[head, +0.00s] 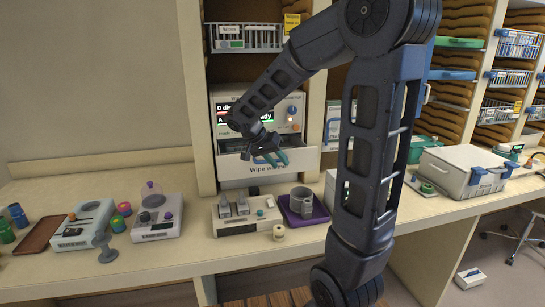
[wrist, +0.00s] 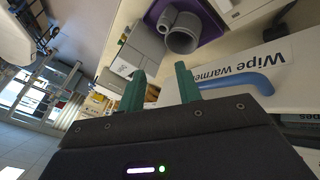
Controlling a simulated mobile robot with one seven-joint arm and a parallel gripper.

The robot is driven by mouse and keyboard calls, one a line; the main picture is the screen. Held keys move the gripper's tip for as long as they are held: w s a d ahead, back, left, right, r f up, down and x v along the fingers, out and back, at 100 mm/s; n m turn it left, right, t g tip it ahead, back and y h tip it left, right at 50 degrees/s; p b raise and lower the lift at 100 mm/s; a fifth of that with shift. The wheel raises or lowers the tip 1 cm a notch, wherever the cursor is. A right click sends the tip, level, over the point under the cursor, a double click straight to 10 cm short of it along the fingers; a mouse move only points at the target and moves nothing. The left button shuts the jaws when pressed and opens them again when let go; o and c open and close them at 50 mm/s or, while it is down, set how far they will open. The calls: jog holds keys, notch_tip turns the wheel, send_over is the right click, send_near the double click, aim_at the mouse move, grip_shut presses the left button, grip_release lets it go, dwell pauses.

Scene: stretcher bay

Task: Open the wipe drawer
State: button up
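The wipe warmer (head: 259,112) is a white unit with a lit display and a blue knob, standing in the shelf bay. My gripper (head: 270,158) is at the drawer front. In the wrist view its green fingers (wrist: 160,90) are apart and empty. The handle is beside the right finger, not visibly between the fingers; contact is unclear.
A purple tray (head: 318,213) with grey cups and a switch box (head: 246,214) stand on the counter (head: 180,255) below the drawer. A wire basket (head: 247,37) is above the warmer. A grey case (head: 465,170) stands to the right. Small devices stand left.

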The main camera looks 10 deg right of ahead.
jog(key=w+r+m+t+y, duration=0.1)
jog(key=w+r+m+y, duration=0.5)
jog(key=r+m, duration=0.45)
jog(key=shift+y, duration=0.6)
jog(key=f, duration=1.1)
jog(key=shift+w+f, duration=0.25)
jog(key=shift+w, duration=0.15)
grip_shut()
